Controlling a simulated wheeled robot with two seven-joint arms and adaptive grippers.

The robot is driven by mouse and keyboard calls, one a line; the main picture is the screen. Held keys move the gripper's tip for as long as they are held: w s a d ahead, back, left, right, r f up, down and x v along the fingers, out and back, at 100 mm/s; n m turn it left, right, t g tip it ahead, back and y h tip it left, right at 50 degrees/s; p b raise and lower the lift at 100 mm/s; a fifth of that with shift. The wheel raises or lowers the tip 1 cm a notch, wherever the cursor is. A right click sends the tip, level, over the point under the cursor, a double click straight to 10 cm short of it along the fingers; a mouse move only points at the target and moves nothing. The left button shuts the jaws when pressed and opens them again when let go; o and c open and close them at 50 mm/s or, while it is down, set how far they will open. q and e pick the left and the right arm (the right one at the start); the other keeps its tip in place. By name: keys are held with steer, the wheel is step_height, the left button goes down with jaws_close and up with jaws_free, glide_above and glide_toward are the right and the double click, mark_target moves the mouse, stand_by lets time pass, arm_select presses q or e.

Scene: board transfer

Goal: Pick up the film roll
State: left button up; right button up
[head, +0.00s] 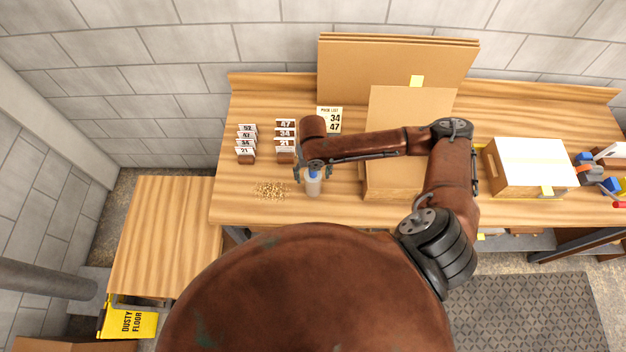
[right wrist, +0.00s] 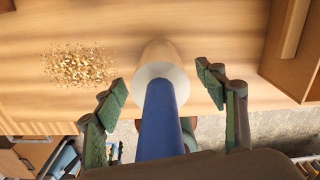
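The film roll (head: 313,186), a pale cylinder with a blue core or handle on top, stands near the table's front edge in the head view. In the right wrist view the pale film roll (right wrist: 162,62) is seen end-on, its blue handle (right wrist: 160,120) reaching toward the camera. My right gripper (head: 313,170) is over the roll. In the right wrist view my right gripper (right wrist: 163,88) is open, one green finger on each side of the blue handle, with gaps visible on both sides. My left gripper is not in view.
A pile of brown bits (head: 271,190) lies left of the roll. Numbered card holders (head: 246,150) stand behind it. A cardboard box (head: 390,182) stands to the right, partly behind my arm. A white-topped box (head: 530,165) is farther right. The wooden table's (head: 240,205) front edge is close.

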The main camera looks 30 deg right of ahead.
steer(key=c, duration=1.4)
steer(key=shift+o, duration=0.2)
steer(key=shift+r, duration=0.1)
